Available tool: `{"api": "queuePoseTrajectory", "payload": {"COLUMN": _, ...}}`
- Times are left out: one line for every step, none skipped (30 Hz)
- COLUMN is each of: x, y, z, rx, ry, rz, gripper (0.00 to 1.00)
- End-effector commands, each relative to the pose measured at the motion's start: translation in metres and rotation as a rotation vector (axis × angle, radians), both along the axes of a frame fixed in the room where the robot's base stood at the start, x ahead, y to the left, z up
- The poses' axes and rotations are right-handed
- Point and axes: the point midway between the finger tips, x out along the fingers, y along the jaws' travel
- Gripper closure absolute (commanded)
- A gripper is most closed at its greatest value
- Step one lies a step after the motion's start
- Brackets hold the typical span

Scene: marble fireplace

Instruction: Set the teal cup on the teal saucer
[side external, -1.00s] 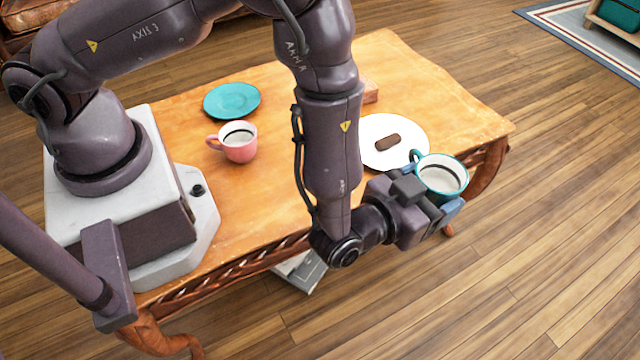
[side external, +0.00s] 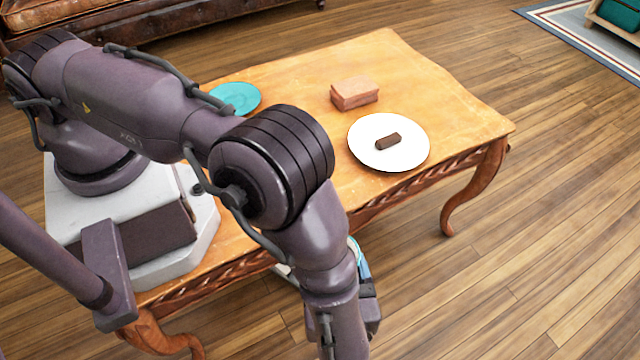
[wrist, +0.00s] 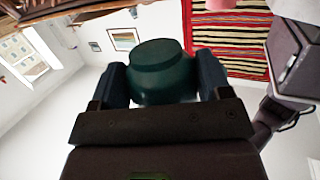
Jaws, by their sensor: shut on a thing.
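The teal saucer (side external: 238,96) lies on the far left part of the wooden table in the side view, empty, its near left part hidden by my arm. My gripper (wrist: 163,78) is shut on the teal cup (wrist: 160,62), which shows dark teal between the two fingers in the wrist view. In the side view my gripper (side external: 368,300) is low in front of the table's near edge, mostly hidden behind my arm. Only a thin sliver of the teal cup (side external: 359,260) shows there. The gripper is well away from the saucer.
A white plate (side external: 365,150) with a brown roll-shaped piece (side external: 388,141) lies at the table's right. A reddish-brown block stack (side external: 354,93) stands behind it. The table's back right is clear. The pink cup is hidden behind my arm in the side view.

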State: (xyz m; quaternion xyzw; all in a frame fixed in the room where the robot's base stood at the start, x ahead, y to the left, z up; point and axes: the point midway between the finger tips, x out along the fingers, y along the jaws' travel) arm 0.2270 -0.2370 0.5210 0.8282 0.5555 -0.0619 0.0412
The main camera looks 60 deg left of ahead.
Motion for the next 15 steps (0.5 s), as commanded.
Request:
{"api": "queuePoseTrajectory", "payload": {"x": 0.000, "y": 0.000, "z": 0.000, "rx": 0.000, "ry": 0.000, "rz": -0.001, "gripper": 0.57}}
{"api": "queuePoseTrajectory", "payload": {"x": 0.000, "y": 0.000, "z": 0.000, "rx": 0.000, "ry": 0.000, "rz": -0.001, "gripper": 0.57}}
{"api": "queuePoseTrajectory", "payload": {"x": 0.000, "y": 0.000, "z": 0.000, "rx": 0.000, "ry": 0.000, "rz": -0.001, "gripper": 0.57}}
{"api": "queuePoseTrajectory", "payload": {"x": 0.000, "y": 0.000, "z": 0.000, "rx": 0.000, "ry": 0.000, "rz": -0.001, "gripper": 0.57}}
{"api": "queuePoseTrajectory", "payload": {"x": 0.001, "y": 0.000, "z": 0.000, "rx": 0.000, "ry": 0.000, "rz": -0.002, "gripper": 0.57}}
{"api": "queuePoseTrajectory", "payload": {"x": 0.001, "y": 0.002, "z": 0.000, "rx": 0.000, "ry": 0.000, "rz": -0.002, "gripper": 0.57}}
{"api": "queuePoseTrajectory", "payload": {"x": 0.002, "y": 0.004, "z": 0.000, "rx": 0.000, "ry": -0.001, "rz": -0.001, "gripper": 0.57}}
{"api": "queuePoseTrajectory", "payload": {"x": 0.004, "y": 0.007, "z": 0.000, "rx": 0.000, "ry": -0.001, "rz": -0.001, "gripper": 0.57}}
{"api": "queuePoseTrajectory", "payload": {"x": 0.006, "y": 0.013, "z": 0.001, "rx": 0.001, "ry": -0.002, "rz": 0.000, "gripper": 0.57}}
{"api": "queuePoseTrajectory", "payload": {"x": 0.008, "y": 0.018, "z": 0.001, "rx": 0.001, "ry": -0.002, "rz": 0.000, "gripper": 0.57}}
{"api": "queuePoseTrajectory", "payload": {"x": 0.011, "y": 0.025, "z": 0.001, "rx": 0.002, "ry": -0.001, "rz": 0.000, "gripper": 0.57}}
{"api": "queuePoseTrajectory", "payload": {"x": 0.015, "y": 0.035, "z": 0.001, "rx": 0.003, "ry": 0.000, "rz": 0.001, "gripper": 0.57}}
{"api": "queuePoseTrajectory", "payload": {"x": 0.018, "y": 0.042, "z": 0.001, "rx": 0.004, "ry": 0.000, "rz": 0.001, "gripper": 0.57}}
{"api": "queuePoseTrajectory", "payload": {"x": 0.021, "y": 0.049, "z": 0.001, "rx": 0.002, "ry": -0.001, "rz": 0.000, "gripper": 0.57}}
{"api": "queuePoseTrajectory", "payload": {"x": 0.025, "y": 0.060, "z": 0.001, "rx": 0.003, "ry": -0.001, "rz": 0.002, "gripper": 0.57}}
